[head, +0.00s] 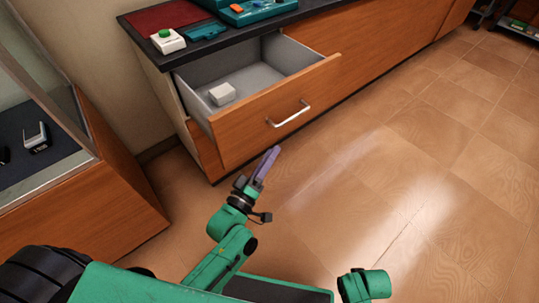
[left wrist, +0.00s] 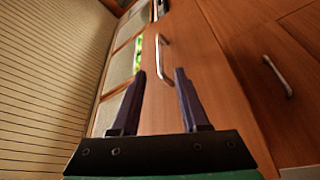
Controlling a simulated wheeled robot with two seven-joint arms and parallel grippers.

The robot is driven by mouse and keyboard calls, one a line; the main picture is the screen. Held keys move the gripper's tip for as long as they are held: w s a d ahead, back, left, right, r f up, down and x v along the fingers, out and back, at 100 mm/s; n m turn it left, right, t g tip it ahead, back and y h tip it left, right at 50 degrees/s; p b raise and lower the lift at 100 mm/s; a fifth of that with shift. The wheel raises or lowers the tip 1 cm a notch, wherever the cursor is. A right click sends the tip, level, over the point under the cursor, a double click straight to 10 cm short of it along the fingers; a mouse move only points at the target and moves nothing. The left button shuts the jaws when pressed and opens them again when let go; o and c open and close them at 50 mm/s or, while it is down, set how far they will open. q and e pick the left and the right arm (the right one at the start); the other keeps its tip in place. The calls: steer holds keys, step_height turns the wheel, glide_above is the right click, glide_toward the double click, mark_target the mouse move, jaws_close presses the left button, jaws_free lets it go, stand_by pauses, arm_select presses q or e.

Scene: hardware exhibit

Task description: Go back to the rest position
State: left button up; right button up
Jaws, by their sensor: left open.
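My left gripper (head: 268,162) is in front of the open drawer (head: 255,128), low over the floor and apart from the drawer front. Its two purple fingers also show in the left wrist view (left wrist: 160,80), spread apart with nothing between them. The drawer is pulled out of the wooden counter and holds a small white box (head: 222,94). Its metal handle (head: 289,114) is free of the gripper. A short green piece of my right arm shows at the bottom of the head view, but my right gripper does not.
The dark countertop (head: 135,30) carries a white box with a green button (head: 168,40), a red mat (head: 165,15) and teal items. A glass display case (head: 75,165) stands at the left. The tiled floor (head: 420,160) to the right is clear.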

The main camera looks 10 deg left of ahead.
arm_select(q)
steer(key=shift+f, duration=0.1)
steer(key=s+a+f+m+g+y, duration=0.1)
steer(key=s+a+f+m+g, duration=0.25)
steer(key=f, duration=0.65)
steer(key=s+a+f+m+g+y, duration=0.2)
steer(key=s+f+g, duration=0.25)
steer(key=f, duration=0.45)
steer(key=s+a+f+m+g+y, duration=0.1)
steer(key=s+a+f+m+g, duration=0.3)
steer(key=f, duration=0.6)
steer(key=s+a+f+g+y, duration=0.3)
steer(key=s+a+f+g, duration=0.3)
steer(key=s, duration=0.3)
steer(key=s+a+r+p, duration=0.2)
steer(key=s+r+p, duration=0.9)
steer(key=p, duration=1)
steer(key=shift+s+a+m+p, duration=0.25)
steer(key=shift+s+m+p, duration=0.1)
steer(key=shift+s, duration=0.7)
arm_select(e)
steer(key=s+d+r, duration=0.3)
steer(key=s+r, duration=0.7)
steer(key=s, duration=0.3)
steer(key=shift+r+n, duration=0.25)
steer(key=shift+n, duration=0.05)
